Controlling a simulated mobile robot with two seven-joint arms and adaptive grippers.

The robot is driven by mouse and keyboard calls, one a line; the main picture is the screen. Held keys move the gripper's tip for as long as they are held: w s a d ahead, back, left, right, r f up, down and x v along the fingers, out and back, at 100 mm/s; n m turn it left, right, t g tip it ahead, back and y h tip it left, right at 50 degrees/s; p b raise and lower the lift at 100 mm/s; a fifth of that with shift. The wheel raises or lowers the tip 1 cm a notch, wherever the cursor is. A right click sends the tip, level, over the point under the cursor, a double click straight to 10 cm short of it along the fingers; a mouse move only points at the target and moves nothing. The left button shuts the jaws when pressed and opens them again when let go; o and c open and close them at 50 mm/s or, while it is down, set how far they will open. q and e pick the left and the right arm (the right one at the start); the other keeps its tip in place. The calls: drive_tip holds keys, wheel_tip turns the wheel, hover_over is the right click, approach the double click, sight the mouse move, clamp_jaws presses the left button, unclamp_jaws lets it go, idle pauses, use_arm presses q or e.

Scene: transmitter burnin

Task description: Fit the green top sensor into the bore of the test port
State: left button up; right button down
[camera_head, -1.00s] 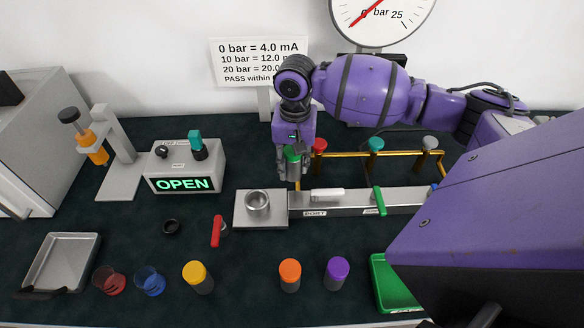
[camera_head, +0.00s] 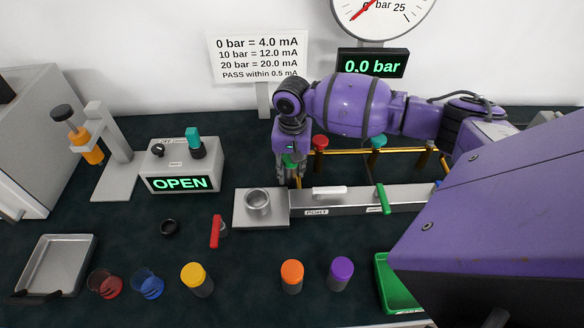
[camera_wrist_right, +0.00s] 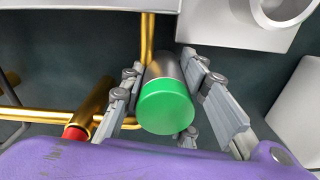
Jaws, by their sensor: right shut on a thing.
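The green top sensor (camera_wrist_right: 166,106), a dark grey cylinder with a green cap, is between the fingers of my right gripper (camera_wrist_right: 172,95), which is shut on it. The test port (camera_head: 257,203) is a grey ring with an open bore on the block's left end, in front and to the left of the gripper. Its ring also shows at the top right of the wrist view (camera_wrist_right: 284,10). The sensor's lower end is partly hidden.
Brass piping with a red knob (camera_head: 320,142) and a teal knob (camera_head: 378,142) runs close behind the gripper. Yellow-, orange- and purple-capped cylinders stand in front; a green tray (camera_head: 397,285) is at right.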

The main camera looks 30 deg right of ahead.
drive_tip(key=c, duration=1.3)
unclamp_jaws()
drive_tip(key=shift+f, duration=0.2)
drive_tip(key=shift+c, duration=0.2)
